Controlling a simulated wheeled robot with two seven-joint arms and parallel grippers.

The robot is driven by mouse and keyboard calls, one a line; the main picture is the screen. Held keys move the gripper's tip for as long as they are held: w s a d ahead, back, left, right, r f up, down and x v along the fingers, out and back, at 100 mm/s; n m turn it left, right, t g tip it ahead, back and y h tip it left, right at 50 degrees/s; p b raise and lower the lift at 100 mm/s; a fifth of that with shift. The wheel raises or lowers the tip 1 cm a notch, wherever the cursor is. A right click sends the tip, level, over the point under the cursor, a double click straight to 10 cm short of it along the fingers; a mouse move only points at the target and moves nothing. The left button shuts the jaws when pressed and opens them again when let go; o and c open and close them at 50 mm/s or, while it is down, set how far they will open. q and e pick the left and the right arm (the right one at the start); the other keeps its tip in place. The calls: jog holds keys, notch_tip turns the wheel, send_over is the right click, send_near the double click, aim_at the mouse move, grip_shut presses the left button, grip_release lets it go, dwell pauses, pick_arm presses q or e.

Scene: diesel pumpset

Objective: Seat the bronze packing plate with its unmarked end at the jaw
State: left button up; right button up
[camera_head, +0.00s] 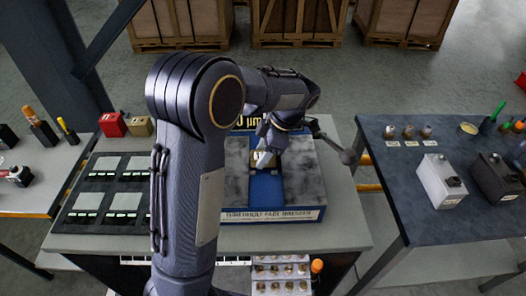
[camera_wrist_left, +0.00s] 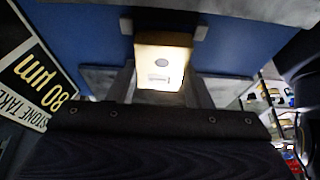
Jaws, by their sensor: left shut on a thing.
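The bronze packing plate (camera_wrist_left: 163,62) shows in the left wrist view as a pale tan block, brightly lit, with a round spot and a small rectangular mark on its face. My left gripper (camera_head: 264,152) is shut on it; grey fingers flank the plate in the wrist view. In the head view the plate (camera_head: 262,160) is a small pale patch over the blue channel (camera_head: 264,188) between two mottled grey blocks (camera_head: 302,180). Whether the plate touches the channel floor or the jaw, I cannot tell. My right gripper is not in view.
A lever with a dark ball (camera_head: 350,157) stands right of the fixture. A black tray (camera_head: 108,190) with pale plates lies left. Red (camera_head: 113,124) and tan (camera_head: 140,125) blocks stand behind it. The right table (camera_head: 420,190) carries grey and black boxes. Wooden crates stand behind.

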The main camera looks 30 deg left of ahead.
pick_arm(q)
jog(key=shift+f+b, duration=0.35)
jog(key=shift+f, duration=0.05)
jog(key=shift+f, duration=0.3)
jog(key=o, duration=1.5)
jog(key=shift+r, duration=0.1)
jog(key=v, duration=0.7)
jog(key=shift+w+d+r+b, duration=0.15)
jog(key=shift+r+b, duration=0.15)
jog(key=shift+r, duration=0.05)
